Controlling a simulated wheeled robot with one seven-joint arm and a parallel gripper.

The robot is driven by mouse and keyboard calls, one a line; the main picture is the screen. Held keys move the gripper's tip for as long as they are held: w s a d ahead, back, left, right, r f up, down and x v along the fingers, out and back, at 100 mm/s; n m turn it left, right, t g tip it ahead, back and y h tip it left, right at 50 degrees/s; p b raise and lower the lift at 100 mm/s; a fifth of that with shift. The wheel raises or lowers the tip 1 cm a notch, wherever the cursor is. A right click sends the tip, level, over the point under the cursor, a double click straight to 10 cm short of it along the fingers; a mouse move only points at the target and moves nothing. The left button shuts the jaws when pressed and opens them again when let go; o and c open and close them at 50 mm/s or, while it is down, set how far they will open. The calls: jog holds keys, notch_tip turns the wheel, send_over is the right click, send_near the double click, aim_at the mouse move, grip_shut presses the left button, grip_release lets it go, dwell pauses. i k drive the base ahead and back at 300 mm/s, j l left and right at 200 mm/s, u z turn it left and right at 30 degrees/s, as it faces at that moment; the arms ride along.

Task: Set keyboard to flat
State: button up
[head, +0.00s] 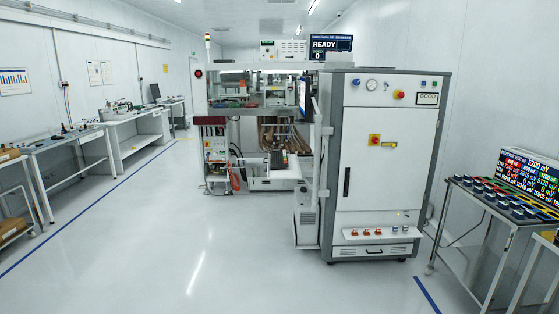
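The test handler (388,150) stands in the middle to right of the head view, a large grey and white cabinet with an open working section on its left. A dark monitor (305,95) is seen nearly edge-on at the cabinet's left side. Below it, a narrow light panel (317,113) stands steeply tilted against that side. I cannot tell whether this panel is the keyboard or its tray. No keyboard can be clearly made out. My gripper is not in view.
Workbenches (60,143) line the left wall. The pale floor (190,235) between the benches and the handler is clear.

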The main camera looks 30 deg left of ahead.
aim_at(277, 158)
jog(key=i+j+u, duration=0.65)
jog(key=i+u, duration=0.2)
jog(key=i+j+u, duration=0.1)
jog(key=i+u, duration=0.3)
jog(key=i+j, duration=0.1)
jog(key=i, duration=1.4)
jog(key=i+j+u, duration=0.2)
jog(key=i, duration=0.4)
jog(key=i+u, duration=0.2)
jog(key=i, duration=0.35)
jog(key=i+l+u, duration=0.2)
jog(key=i, duration=0.4)
jog(key=i+l+u, duration=0.1)
jog(key=i+u, duration=0.15)
jog(key=i, duration=0.3)
jog(key=i+l+z, duration=0.1)
jog(key=i+z, duration=0.2)
jog(key=i, duration=0.25)
jog(key=i+z, duration=0.35)
jog(key=i, duration=0.15)
jog(key=i+j+z, duration=0.3)
jog(key=i, duration=0.25)
jog(key=i+j+z, duration=0.3)
jog(key=i, duration=0.2)
jog(key=i+z, duration=0.55)
jog(key=i, duration=0.25)
